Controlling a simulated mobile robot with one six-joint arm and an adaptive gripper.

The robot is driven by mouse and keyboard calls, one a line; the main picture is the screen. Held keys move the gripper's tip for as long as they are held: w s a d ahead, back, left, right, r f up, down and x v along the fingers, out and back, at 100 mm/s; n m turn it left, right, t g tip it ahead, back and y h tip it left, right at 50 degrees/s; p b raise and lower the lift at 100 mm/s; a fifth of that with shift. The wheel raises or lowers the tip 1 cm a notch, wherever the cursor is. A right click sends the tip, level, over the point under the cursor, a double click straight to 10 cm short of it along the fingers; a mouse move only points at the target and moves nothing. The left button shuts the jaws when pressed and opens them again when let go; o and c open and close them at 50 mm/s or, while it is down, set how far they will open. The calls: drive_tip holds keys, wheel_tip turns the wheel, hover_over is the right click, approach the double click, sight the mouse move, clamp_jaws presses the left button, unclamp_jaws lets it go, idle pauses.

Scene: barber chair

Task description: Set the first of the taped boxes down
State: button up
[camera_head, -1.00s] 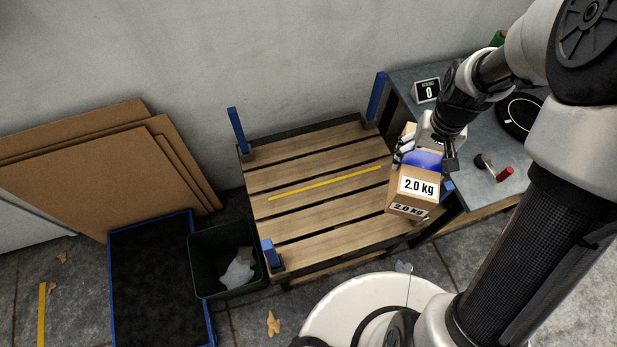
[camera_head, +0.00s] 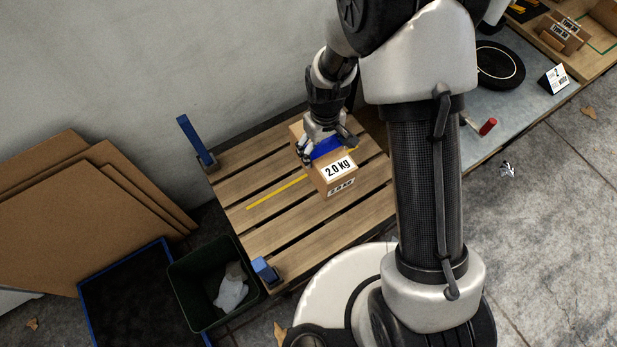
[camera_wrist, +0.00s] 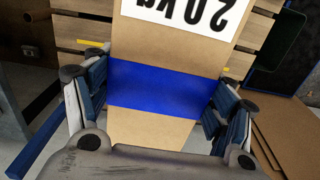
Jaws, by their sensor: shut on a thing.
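A brown cardboard box (camera_head: 324,177) with blue tape and white "2.0 kg" labels is in my gripper (camera_head: 326,143). The wrist view shows the blue tape band (camera_wrist: 160,86) between my two fingers, which press on both sides of the box. In the head view the box is over the slatted wooden pallet (camera_head: 290,222), right of its middle. I cannot tell whether its underside touches the slats. A yellow line (camera_head: 277,194) runs across the pallet, and the box covers part of it.
Blue posts stand at the pallet's back left (camera_head: 195,142) and front left (camera_head: 265,270) corners. A dark green bin (camera_head: 181,289) and cardboard sheets (camera_head: 75,215) are to the left. A grey bench (camera_head: 513,113) is right. The pallet's left half is clear.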

drive_tip(key=shift+w+a+f, duration=0.1)
drive_tip(key=shift+a, duration=0.25)
wheel_tip(320, 180, down, 19)
drive_tip(key=b, duration=0.6)
drive_tip(key=shift+f, duration=0.15)
drive_tip(key=shift+f, duration=0.1)
drive_tip(key=o, duration=2.1)
drive_tip(key=shift+f, duration=0.1)
drive_tip(key=shift+c, duration=0.2)
